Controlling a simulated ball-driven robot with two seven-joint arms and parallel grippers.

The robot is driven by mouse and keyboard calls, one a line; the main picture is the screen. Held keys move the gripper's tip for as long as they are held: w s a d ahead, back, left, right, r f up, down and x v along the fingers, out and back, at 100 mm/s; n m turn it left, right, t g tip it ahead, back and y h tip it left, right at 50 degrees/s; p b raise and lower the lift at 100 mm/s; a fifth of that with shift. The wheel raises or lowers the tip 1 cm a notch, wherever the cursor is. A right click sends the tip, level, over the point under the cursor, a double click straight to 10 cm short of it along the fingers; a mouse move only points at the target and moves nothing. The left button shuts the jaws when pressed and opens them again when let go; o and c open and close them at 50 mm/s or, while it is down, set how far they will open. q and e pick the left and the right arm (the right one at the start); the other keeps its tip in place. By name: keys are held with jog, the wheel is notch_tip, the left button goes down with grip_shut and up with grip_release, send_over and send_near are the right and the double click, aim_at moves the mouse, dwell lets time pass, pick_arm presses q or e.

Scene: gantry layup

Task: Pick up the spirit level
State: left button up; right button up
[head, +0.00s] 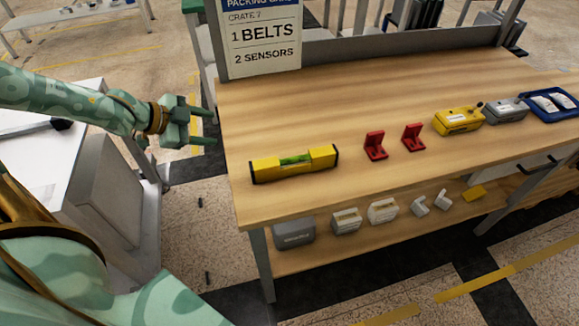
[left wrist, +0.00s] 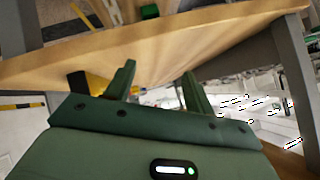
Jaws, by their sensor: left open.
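The spirit level (head: 294,164), yellow with black ends and a green vial in the middle, lies flat near the left front corner of the wooden workbench (head: 330,100). My left gripper (head: 207,126) is open and empty, left of the bench edge and apart from the level. In the left wrist view its two fingers (left wrist: 160,75) stand apart with nothing between them. A yellow piece with a black end (left wrist: 94,82), which looks like the level, shows there, partly hidden behind the gripper. My right gripper is out of view.
Red brackets (head: 375,146), a yellow box (head: 458,119), a grey box (head: 505,110) and a blue tray (head: 553,104) stand right of the level. A sign (head: 260,38) rises at the bench's back left. A lower shelf holds several small parts. The bench behind the level is clear.

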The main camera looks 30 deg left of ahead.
aim_at(293, 157)
pick_arm(q)
jog(key=s+d+r+n+h, duration=0.2)
jog(key=d+r, duration=0.1)
jog(key=d, duration=0.3)
jog(key=s+d+r+n+h, duration=0.1)
jog(key=s+d+r+h, duration=0.15)
jog(key=d, duration=0.45)
jog(key=shift+y, duration=0.35)
jog(key=b+x, duration=0.4)
jog(key=x, duration=0.1)
jog(key=shift+f, duration=0.25)
jog(key=p+x, duration=0.4)
jog(key=shift+w+d+r, duration=0.1)
jog(key=shift+r, duration=0.25)
jog(key=shift+w+d+f, duration=0.15)
jog(key=shift+d+f, duration=0.1)
jog(key=shift+f, duration=0.15)
jog(key=x, duration=0.5)
jog(key=shift+d+f+b, duration=0.1)
jog(key=shift+f+b, duration=0.2)
jog(key=shift+f, duration=0.1)
grip_shut()
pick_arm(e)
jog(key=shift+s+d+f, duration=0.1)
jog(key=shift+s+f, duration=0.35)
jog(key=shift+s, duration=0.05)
